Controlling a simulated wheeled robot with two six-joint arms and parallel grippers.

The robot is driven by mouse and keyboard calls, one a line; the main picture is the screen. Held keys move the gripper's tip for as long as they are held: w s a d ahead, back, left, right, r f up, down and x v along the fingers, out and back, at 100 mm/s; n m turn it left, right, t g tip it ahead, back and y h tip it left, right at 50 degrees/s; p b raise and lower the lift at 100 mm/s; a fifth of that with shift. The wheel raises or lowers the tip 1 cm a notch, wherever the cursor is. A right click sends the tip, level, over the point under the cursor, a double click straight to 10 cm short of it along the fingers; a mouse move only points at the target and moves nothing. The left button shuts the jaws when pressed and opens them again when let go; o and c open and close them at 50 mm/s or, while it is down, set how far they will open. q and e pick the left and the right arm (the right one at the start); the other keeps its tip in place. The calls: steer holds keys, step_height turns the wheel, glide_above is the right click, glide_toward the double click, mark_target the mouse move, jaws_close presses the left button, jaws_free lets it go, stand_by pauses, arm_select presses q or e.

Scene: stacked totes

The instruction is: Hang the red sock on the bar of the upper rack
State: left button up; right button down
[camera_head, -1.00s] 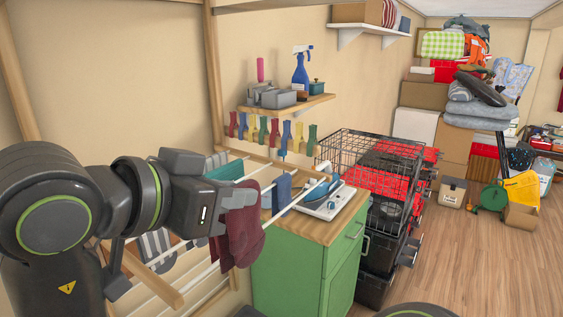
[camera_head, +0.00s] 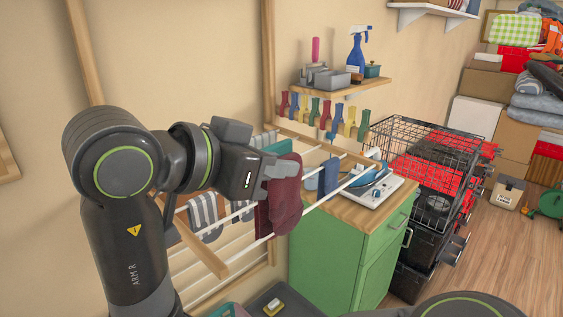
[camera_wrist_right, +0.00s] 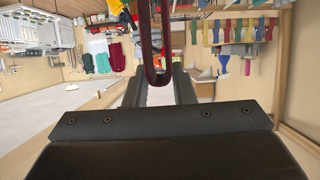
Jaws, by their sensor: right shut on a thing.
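My right gripper (camera_head: 279,172) is shut on the dark red sock (camera_head: 286,202), pinching its upper part. The sock hangs down from the jaws beside the white bars of the drying rack (camera_head: 230,268). In the head view it overlaps a bar; I cannot tell whether it touches it or drapes over it. In the right wrist view the sock (camera_wrist_right: 153,40) appears edge-on, as a narrow dark red loop between the fingers (camera_wrist_right: 160,88). My left gripper is not in view.
Striped socks (camera_head: 203,214), a teal cloth (camera_head: 277,147) and a blue sock (camera_head: 328,176) hang on the rack. A green cabinet (camera_head: 345,255) with an iron (camera_head: 370,188) stands to its right. Coloured clips (camera_head: 325,115) line the wall below a wooden shelf (camera_head: 345,88).

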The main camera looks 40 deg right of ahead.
steer(key=w+p, duration=0.1)
steer(key=w, duration=0.4)
steer(key=shift+s+a+f+b, duration=0.1)
steer(key=shift+f+b, duration=2.9)
steer(key=shift+f, duration=1)
steer(key=shift+s+a+f+b, duration=0.1)
steer(key=shift+f+b, duration=2.9)
steer(key=shift+f, duration=0.95)
steer(key=c, duration=1.1)
jaws_free()
steer(key=shift+c, duration=0.2)
